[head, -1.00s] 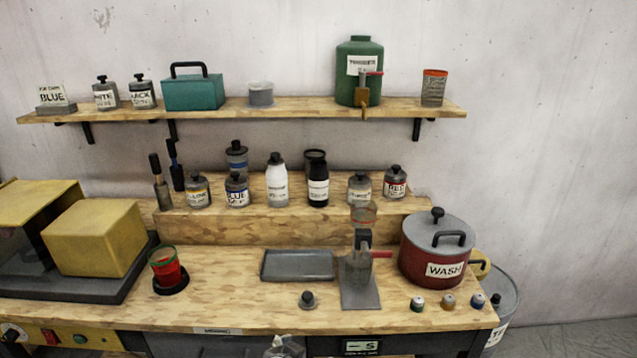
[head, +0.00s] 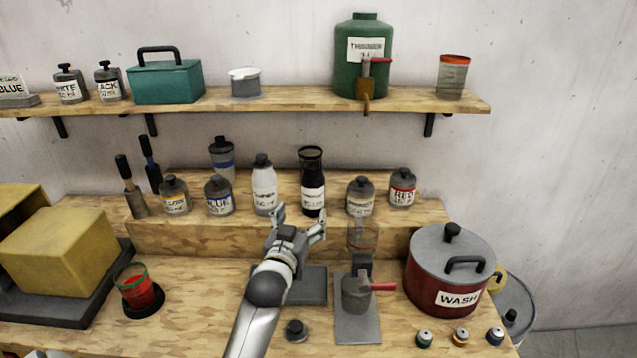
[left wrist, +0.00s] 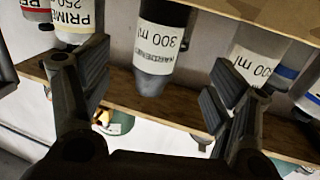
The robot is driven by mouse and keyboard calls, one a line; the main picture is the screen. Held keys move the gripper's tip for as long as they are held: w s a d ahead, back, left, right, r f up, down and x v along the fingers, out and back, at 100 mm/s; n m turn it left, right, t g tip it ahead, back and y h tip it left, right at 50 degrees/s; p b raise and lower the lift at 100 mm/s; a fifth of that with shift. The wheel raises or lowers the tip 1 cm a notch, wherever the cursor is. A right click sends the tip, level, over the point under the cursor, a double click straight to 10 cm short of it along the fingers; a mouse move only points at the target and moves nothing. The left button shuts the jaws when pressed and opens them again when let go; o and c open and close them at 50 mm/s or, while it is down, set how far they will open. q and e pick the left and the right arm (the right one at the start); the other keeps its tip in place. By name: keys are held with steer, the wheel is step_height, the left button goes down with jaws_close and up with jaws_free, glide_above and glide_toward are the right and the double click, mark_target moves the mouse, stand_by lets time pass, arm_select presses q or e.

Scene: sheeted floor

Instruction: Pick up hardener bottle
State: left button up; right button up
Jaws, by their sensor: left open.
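The hardener bottle (head: 312,197) is dark with a white label and stands on the raised wooden step in the head view. In the left wrist view the hardener bottle (left wrist: 158,62) appears upside down, its label reading HARDENER 300 ml, between the two fingers in the picture and not gripped. My left gripper (head: 301,222) is open and empty, in front of the step and close to the bottle. It also shows in the left wrist view (left wrist: 160,78). My right gripper is in neither current view.
A white bottle (head: 264,188) stands left of the hardener and a grey primer jar (head: 360,197) right of it. A dark-rimmed container (head: 311,154) is behind. Below are a grey tray (head: 311,286), a metal stand (head: 357,325) and a red WASH pot (head: 449,272).

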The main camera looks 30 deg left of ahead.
mark_target(309, 198)
arm_select(q)
steer(key=x, duration=0.3)
steer(key=p+x, duration=0.1)
steer(key=shift+w+r, duration=0.25)
steer(key=shift+r, duration=0.1)
steer(key=shift+w+a, duration=0.15)
steer(key=shift+w, duration=0.1)
steer(key=shift+w+a+r+p, duration=0.1)
steer(key=shift+w+a+p, duration=0.1)
steer(key=shift+w+p, duration=0.4)
steer(key=x, duration=0.3)
steer(key=shift+d+f+p, duration=0.1)
steer(key=shift+f+p, duration=0.15)
steer(key=shift+p, duration=0.1)
steer(key=shift+w, duration=0.45)
steer(key=c, duration=1.4)
steer(key=shift+c, duration=0.3)
arm_select(e)
steer(key=s+r, duration=0.2)
steer(key=r, duration=0.1)
steer(key=shift+s+d, duration=0.15)
steer(key=shift+d, duration=0.15)
arm_select(q)
steer(key=shift+r, duration=0.1)
